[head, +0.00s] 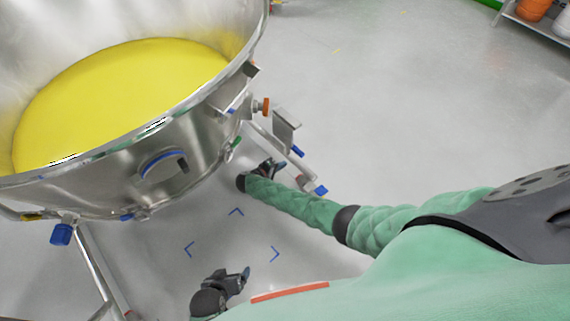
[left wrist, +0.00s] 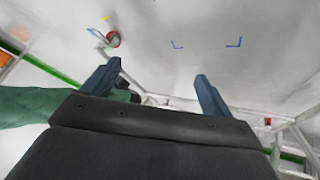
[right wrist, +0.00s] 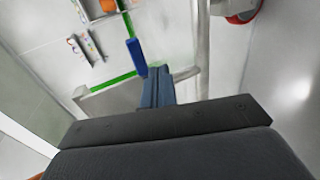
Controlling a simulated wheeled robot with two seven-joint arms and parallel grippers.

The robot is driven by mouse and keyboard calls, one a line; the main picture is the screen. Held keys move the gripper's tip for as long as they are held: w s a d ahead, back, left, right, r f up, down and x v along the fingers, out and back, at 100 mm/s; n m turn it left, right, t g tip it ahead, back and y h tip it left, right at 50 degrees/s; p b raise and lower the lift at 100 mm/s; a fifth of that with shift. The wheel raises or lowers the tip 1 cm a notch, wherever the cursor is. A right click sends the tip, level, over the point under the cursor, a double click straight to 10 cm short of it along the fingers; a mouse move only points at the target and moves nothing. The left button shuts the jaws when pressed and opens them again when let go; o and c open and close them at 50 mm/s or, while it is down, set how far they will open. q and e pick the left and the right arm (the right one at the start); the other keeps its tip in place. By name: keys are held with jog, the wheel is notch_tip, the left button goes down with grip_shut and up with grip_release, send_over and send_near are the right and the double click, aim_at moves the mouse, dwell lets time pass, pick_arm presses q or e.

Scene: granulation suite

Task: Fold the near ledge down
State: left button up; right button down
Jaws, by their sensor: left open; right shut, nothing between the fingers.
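A steel vessel (head: 205,118) holding yellow powder (head: 115,90) fills the upper left of the head view. A small steel plate (head: 286,131), which looks like the ledge, stands out at the vessel's right side on the frame; I cannot tell its exact angle. A blue tab (head: 298,151) is by its lower edge. My right gripper (head: 277,165) is shut and empty, just below the plate. In the right wrist view its fingers (right wrist: 158,85) lie beside a steel plate (right wrist: 108,101) and a blue tab (right wrist: 137,56); contact is unclear. My left gripper (head: 243,274) is open and empty, low over the floor.
The vessel stands on a leg frame (head: 95,265) with blue fittings. An orange knob (head: 264,105) is on its right side. Blue corner marks (head: 236,211) are on the floor. The floor (head: 400,90) to the right is clear. A shelf with orange and white containers (head: 532,9) is far right.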

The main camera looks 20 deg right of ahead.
pick_arm(q)
jog(key=f, duration=0.3)
jog(key=shift+d+f+b, duration=0.25)
jog(key=shift+f+b, duration=0.05)
jog(key=shift+b, duration=0.1)
pick_arm(e)
jog(key=s+a, duration=0.2)
jog(key=a, duration=0.5)
jog(key=shift+s+a, duration=0.15)
jog(key=shift+s, duration=0.25)
pick_arm(q)
jog(key=shift+r, duration=0.1)
pick_arm(e)
jog(key=shift+f, duration=0.1)
